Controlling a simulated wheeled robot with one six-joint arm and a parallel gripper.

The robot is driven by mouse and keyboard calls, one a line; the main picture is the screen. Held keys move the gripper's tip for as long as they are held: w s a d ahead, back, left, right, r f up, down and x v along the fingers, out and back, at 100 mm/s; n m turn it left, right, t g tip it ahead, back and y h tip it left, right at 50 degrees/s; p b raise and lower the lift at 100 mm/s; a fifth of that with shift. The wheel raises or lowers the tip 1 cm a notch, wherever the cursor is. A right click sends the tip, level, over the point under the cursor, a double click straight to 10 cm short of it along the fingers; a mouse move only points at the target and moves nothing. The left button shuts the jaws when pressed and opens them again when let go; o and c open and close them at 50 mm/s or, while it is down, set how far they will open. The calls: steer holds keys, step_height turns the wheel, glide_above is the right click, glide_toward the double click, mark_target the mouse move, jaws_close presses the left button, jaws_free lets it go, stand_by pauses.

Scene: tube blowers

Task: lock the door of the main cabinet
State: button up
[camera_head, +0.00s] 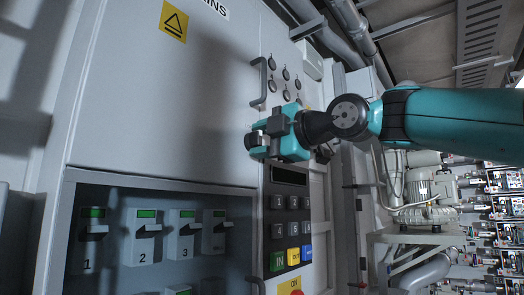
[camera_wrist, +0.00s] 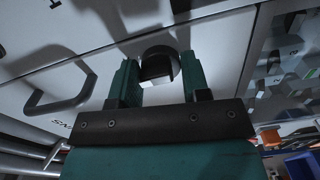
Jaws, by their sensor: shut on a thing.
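The main cabinet door (camera_head: 150,120) is a large pale grey panel with a yellow warning sign (camera_head: 173,21), and it looks closed. My gripper (camera_head: 262,140) is at the door's right edge, below a dark bar handle (camera_head: 263,84). In the wrist view, my gripper's teal fingers (camera_wrist: 158,78) stand either side of a dark round lock knob (camera_wrist: 158,62) and are shut on it. The knob also shows at the fingertips in the head view (camera_head: 250,141). The fingers partly hide the knob, so its exact turn cannot be told. The bar handle shows at the left of the wrist view (camera_wrist: 62,100).
Below the door is an open bay with several numbered switches (camera_head: 145,235). A keypad (camera_head: 290,215) with coloured keys sits just under my gripper. Several round buttons (camera_head: 285,74) are right of the handle. Pipes and machinery (camera_head: 425,190) stand at the right.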

steer(key=shift+s+d+r+n+b, duration=0.15)
steer(key=shift+r+n+b, duration=0.15)
steer(key=shift+r+n, duration=0.2)
steer(key=shift+r, duration=0.1)
steer(key=o, duration=0.7)
steer(key=shift+o, duration=0.2)
steer(key=shift+f, duration=0.35)
steer(key=shift+s+d, duration=0.1)
steer(key=shift+s, duration=0.05)
steer(key=b+v, duration=0.4)
steer(key=v, duration=1.3)
steer(key=shift+f, duration=0.1)
